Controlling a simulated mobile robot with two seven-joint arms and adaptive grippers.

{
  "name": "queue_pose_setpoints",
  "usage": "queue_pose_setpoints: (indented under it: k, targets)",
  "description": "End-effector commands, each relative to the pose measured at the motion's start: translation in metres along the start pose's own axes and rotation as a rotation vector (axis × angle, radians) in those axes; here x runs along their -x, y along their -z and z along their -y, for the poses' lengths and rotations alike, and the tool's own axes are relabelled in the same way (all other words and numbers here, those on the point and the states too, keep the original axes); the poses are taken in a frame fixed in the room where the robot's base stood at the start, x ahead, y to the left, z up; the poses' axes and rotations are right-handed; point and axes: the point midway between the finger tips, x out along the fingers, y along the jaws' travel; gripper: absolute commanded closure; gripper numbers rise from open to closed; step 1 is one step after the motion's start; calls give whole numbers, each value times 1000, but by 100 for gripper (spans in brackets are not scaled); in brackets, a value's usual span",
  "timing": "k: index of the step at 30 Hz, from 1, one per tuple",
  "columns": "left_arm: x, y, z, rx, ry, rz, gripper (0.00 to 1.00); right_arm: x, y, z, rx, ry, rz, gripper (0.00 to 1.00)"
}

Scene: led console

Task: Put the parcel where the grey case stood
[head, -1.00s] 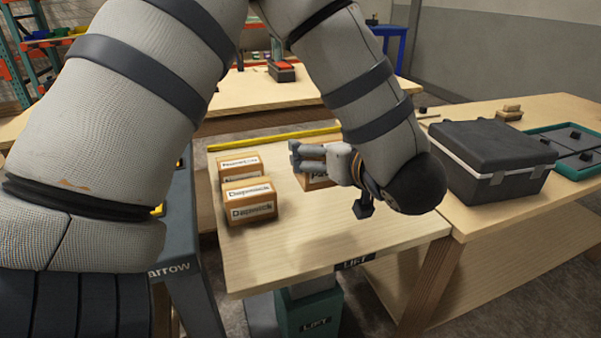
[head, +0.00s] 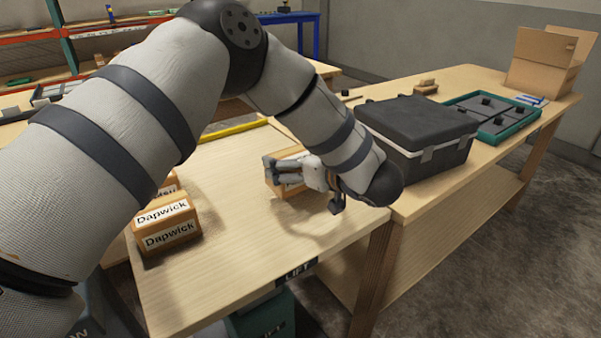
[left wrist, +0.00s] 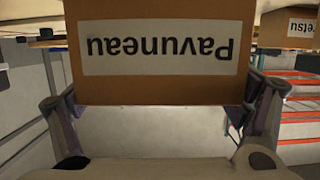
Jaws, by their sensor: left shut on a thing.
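My left gripper (head: 272,168) is shut on a brown cardboard parcel (head: 275,188) at the right part of the lift table. The arm and fingers hide much of the parcel in the head view. In the left wrist view the parcel (left wrist: 160,88) sits between the two fingers, its "Pavuneau" label upside down. I cannot tell for sure whether it touches the tabletop. A dark grey case (head: 418,128) with a light band and latches stands shut on the bench to the right. My right gripper is not in view.
Brown "Dapwick" boxes (head: 165,228) stand at the lift table's (head: 235,265) left. The right-hand bench (head: 420,205) also holds a green-rimmed tray (head: 492,118), a small wooden block (head: 425,87) and an open carton (head: 545,65). The lift table's front is clear.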

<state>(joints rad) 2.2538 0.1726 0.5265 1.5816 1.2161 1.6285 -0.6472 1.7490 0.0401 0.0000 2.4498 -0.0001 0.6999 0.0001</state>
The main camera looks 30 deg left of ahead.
Motion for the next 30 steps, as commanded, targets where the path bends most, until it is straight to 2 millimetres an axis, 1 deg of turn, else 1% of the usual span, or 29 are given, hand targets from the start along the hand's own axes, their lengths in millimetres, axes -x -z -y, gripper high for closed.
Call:
queue_pose_setpoints:
  k: [3, 6, 7, 13, 17, 18, 19, 28, 30]
  targets:
    - [-5, -13, -8, 0, 0, -1, 55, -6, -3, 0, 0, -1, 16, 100]
    - [-10, -31, -8, 1, -1, -2, 55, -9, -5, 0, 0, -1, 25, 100]
    - [-11, -34, -8, 3, -1, -3, 55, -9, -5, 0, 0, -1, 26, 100]
    - [-11, -31, -8, 8, -3, -5, 55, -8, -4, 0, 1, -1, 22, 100]
    - [-12, -35, -8, 7, -2, -5, 55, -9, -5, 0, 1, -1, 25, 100]
    - [-12, -36, -7, 6, -2, -3, 4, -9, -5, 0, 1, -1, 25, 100]
    - [-12, -35, -7, 7, -2, -4, 0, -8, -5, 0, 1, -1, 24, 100]
    - [-12, -35, -7, 7, -3, -3, 0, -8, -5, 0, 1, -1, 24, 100]
    - [-11, -31, -7, 9, -3, -4, 0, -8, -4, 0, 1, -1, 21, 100]
